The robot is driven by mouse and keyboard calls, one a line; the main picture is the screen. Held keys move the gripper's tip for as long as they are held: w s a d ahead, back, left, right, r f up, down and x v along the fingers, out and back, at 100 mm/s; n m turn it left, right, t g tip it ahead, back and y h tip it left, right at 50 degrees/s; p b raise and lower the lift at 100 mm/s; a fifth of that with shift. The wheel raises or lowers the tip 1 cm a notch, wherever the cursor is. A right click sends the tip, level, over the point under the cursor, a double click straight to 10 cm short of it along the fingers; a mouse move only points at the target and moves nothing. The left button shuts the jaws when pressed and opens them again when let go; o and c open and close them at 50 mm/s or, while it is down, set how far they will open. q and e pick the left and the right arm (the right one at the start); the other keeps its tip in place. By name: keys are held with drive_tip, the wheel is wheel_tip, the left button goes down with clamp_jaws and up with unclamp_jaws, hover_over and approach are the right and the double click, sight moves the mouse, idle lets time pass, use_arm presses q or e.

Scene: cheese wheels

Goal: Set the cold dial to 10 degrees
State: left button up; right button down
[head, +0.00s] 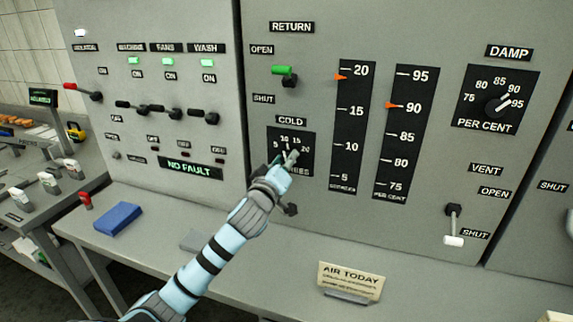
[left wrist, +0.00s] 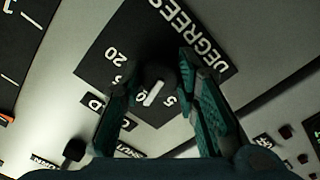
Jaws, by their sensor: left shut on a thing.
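The cold dial (head: 305,141) is a black plate on the grey panel, marked 5, 10, 15 and 20. Its black knob (left wrist: 154,80) has a white pointer line, which in the left wrist view lies towards the 10 mark. My left gripper (head: 283,162) is shut on the knob, with one teal-padded finger on each side of it. In the left wrist view the fingers (left wrist: 155,95) hide part of the scale, including the 15. In the head view the gripper covers the lower part of the dial plate. My right gripper is not in view.
The degrees gauge (head: 352,130) has its orange marker just under 20. The per cent gauge (head: 409,130) reads about 90. The green return lever (head: 284,72) is above the dial, and the damp dial (head: 497,98) is far right. A sign (head: 350,280) stands on the ledge.

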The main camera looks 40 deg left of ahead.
use_arm(q)
drive_tip(key=shift+f+n, duration=0.1)
drive_tip(key=shift+n, duration=0.4)
drive_tip(key=o, duration=1.1)
drive_tip(key=shift+o, duration=0.2)
drive_tip(key=v, duration=1.2)
